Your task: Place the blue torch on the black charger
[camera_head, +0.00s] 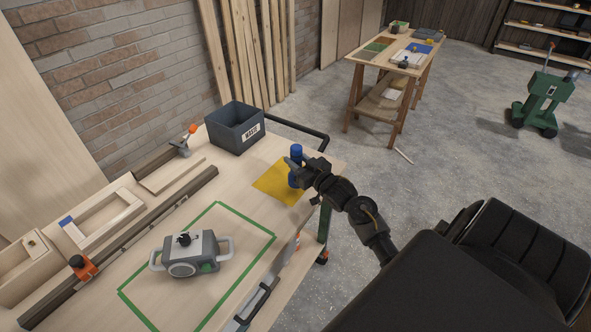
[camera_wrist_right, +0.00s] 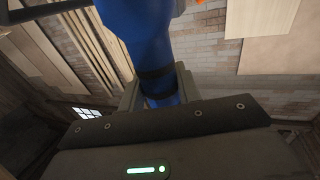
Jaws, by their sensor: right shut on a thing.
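The blue torch (camera_head: 296,152) stands upright over the yellow mat (camera_head: 270,184) near the far right of the workbench. In the right wrist view the torch (camera_wrist_right: 144,38) is a large blue body with a dark band, rising between the jaws. My right gripper (camera_head: 294,170) is shut on it; the gripper also shows in the right wrist view (camera_wrist_right: 160,97). I cannot tell whether the torch's base touches the mat. I cannot make out the black charger for certain. My left gripper is not in view.
A dark grey bin (camera_head: 236,128) stands behind the mat. A grey two-handled device (camera_head: 190,255) sits inside a green outline. A wooden frame (camera_head: 103,219) and an orange clamp (camera_head: 83,267) lie at left. A second table (camera_head: 378,62) stands farther back.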

